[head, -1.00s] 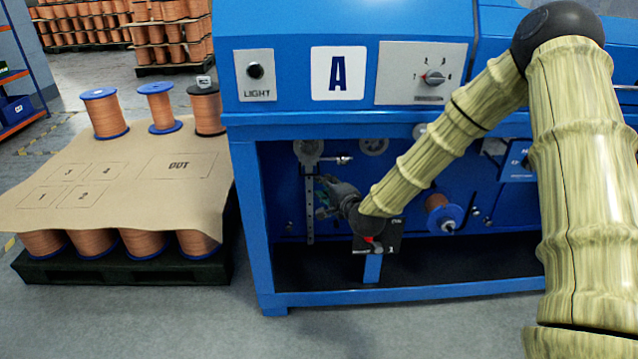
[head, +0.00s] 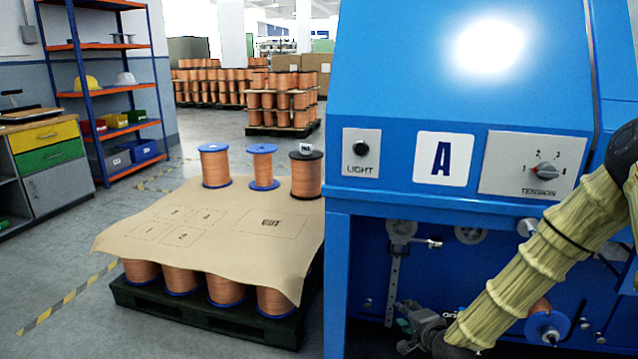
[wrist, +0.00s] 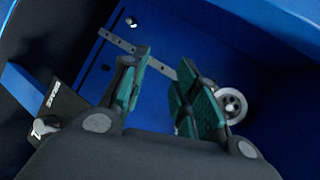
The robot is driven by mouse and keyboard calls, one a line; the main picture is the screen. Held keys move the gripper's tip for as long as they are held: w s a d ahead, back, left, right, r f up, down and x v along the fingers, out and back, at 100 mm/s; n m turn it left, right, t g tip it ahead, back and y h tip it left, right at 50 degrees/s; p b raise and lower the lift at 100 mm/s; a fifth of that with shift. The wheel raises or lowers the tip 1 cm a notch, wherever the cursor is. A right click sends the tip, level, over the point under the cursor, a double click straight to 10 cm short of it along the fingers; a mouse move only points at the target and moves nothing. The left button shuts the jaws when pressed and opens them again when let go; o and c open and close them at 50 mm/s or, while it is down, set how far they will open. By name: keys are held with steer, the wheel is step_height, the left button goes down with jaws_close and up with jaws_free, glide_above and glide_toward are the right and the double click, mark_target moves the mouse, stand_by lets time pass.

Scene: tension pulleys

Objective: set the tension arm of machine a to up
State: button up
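Machine A (head: 400,110) is the blue cabinet with an "A" plate (head: 444,160). In its open lower bay a pale slotted bar (head: 393,275) hangs upright below a round bracket (head: 401,228), with a short metal rod (head: 430,243) beside it. I cannot tell which part is the tension arm. My gripper (head: 403,325) is low in the bay, near the bar's lower end. In the wrist view my gripper (wrist: 160,95) is open, its teal pads apart and nothing held between them. The slotted bar (wrist: 118,40) runs behind the fingers, near a white pulley wheel (wrist: 231,104).
A tension dial (head: 545,170) and a light switch (head: 361,149) are on the front panel. A copper spool (head: 540,322) is right of my forearm. A pallet with spools and cardboard (head: 130,240) stands left.

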steer(key=s+a+f+n+g, duration=0.2)
steer(key=s+f+n+g, duration=0.15)
steer(key=s+f, duration=0.7)
steer(key=s+a+f+n+g, duration=0.2)
steer(key=s+f+n+g, duration=0.15)
steer(key=s+f, duration=0.7)
steer(key=s+f+n+g+h, duration=0.1)
steer(key=s+f+n+g, duration=0.2)
steer(key=s, duration=1)
steer(key=s+f+n+g+h, duration=0.1)
steer(key=s+f+n+g, duration=0.2)
steer(key=s, duration=0.9)
step_height(320, 180, up, 31)
steer(key=d+n+p, duration=0.1)
steer(key=p, duration=2.8)
steer(key=shift+s+p, duration=0.2)
steer(key=shift+p, duration=0.15)
steer(key=shift+d+f, duration=0.1)
steer(key=shift+f, duration=0.05)
